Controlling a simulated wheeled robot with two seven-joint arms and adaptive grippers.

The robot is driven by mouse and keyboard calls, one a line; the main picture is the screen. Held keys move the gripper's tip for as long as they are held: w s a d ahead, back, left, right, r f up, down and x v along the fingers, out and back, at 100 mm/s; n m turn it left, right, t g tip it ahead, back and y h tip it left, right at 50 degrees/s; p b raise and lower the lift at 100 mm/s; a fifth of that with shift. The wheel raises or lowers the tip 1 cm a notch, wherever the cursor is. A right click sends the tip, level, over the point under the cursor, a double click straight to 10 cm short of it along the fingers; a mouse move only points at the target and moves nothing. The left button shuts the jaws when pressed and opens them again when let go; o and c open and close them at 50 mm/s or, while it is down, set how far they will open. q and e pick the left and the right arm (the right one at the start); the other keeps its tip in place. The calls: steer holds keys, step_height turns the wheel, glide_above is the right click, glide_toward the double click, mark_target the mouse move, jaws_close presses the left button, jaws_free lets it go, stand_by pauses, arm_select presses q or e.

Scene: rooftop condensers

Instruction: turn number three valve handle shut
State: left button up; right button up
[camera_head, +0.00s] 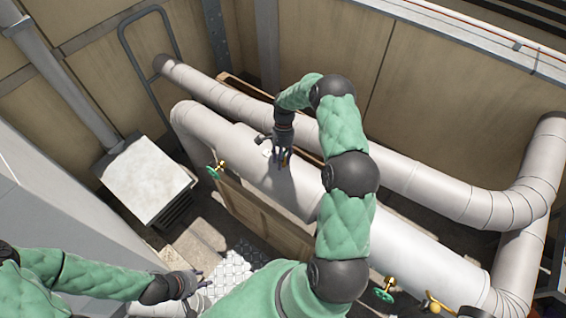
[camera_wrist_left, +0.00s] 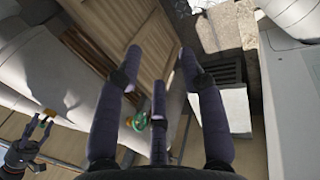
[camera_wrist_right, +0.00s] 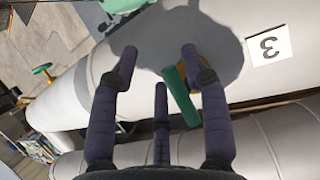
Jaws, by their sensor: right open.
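The number three valve handle is a green bar (camera_wrist_right: 179,97) on the large pale pipe, beside a white plate marked 3 (camera_wrist_right: 268,46). In the right wrist view it lies between my right gripper's middle and right-hand fingers, with yellow showing behind it. My right gripper (camera_wrist_right: 159,58) is open above the pipe; I cannot tell whether a finger touches the handle. In the head view the right gripper (camera_head: 283,160) hides the handle. My left gripper (camera_head: 199,277) is low at the left, away from the pipe. Its fingers are apart and empty in the left wrist view (camera_wrist_left: 157,62).
Green handwheels stand along the pipe, one at left (camera_head: 215,170) and one at lower right (camera_head: 384,290). A second pale pipe (camera_head: 400,165) runs behind. A white box unit (camera_head: 146,180) and a metal rail (camera_head: 121,35) are at the left. Tan walls close the back.

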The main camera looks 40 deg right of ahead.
steer(key=shift+r, duration=0.1)
steer(key=shift+w+d+r, duration=0.15)
steer(key=shift+w+r, duration=0.05)
steer(key=shift+r, duration=0.05)
arm_select(q)
steer(key=shift+w+f, duration=0.4)
steer(key=shift+w, duration=0.4)
arm_select(e)
steer(key=v, duration=1.1)
steer(key=shift+s+a+r, duration=0.2)
steer(key=shift+s+a, duration=0.15)
steer(key=shift+s, duration=0.1)
arm_select(q)
steer(key=shift+s+r, duration=0.45)
steer(key=shift+s, duration=0.4)
steer(key=shift+w+d, duration=0.1)
